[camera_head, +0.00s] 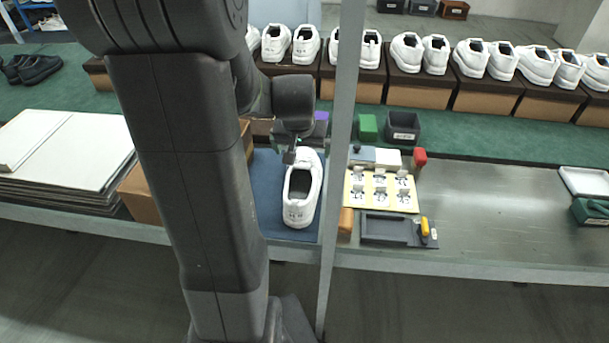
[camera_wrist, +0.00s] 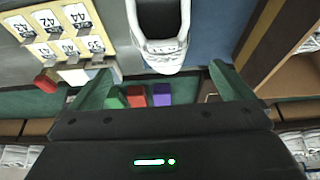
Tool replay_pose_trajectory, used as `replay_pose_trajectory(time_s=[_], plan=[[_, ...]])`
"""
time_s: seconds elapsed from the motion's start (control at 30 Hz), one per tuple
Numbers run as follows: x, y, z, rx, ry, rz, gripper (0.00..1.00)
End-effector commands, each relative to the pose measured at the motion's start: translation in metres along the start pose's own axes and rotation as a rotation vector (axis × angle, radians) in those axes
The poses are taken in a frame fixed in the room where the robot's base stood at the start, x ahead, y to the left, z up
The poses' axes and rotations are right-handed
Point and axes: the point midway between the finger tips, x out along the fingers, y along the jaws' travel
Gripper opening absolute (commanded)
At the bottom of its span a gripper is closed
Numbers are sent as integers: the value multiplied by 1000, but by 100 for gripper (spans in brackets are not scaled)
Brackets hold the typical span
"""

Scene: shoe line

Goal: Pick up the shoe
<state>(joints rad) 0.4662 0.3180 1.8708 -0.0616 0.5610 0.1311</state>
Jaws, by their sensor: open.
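A single white shoe (camera_head: 301,190) stands on a blue mat (camera_head: 267,190) on the bench, with its heel toward the bench's front edge. My gripper (camera_head: 289,152) is over the toe end of this shoe in the head view. In the wrist view, the shoe (camera_wrist: 162,40) lies at the top middle, partly cut off by the frame. My gripper's two green fingers (camera_wrist: 166,85) are spread apart, and nothing is between them but the view of the bench beyond. I cannot tell whether a finger touches the shoe.
A grey post (camera_head: 342,130) rises right of the shoe. Size cards (camera_head: 381,190) and a dark tray (camera_head: 386,230) lie beyond it. Stacked white boards (camera_head: 75,150) lie at left. White shoe pairs on boxes (camera_head: 416,90) line the back. The bench's right part (camera_head: 490,205) is mostly clear.

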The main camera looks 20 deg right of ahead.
Motion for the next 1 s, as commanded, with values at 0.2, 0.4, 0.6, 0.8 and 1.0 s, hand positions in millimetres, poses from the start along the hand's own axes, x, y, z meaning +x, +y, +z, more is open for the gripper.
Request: replay_pose_trajectory(time_s=[0.2, 0.4, 0.6, 0.8, 1.0], plan=[[36, 0, 2, -1, -6, 0, 100], [65, 0, 2, -1, -5, 0, 100], [78, -1, 2, -1, -1, -1, 100], [93, -2, 7, -2, -5, 0, 100], [119, -4, 12, -2, -4, 0, 100]])
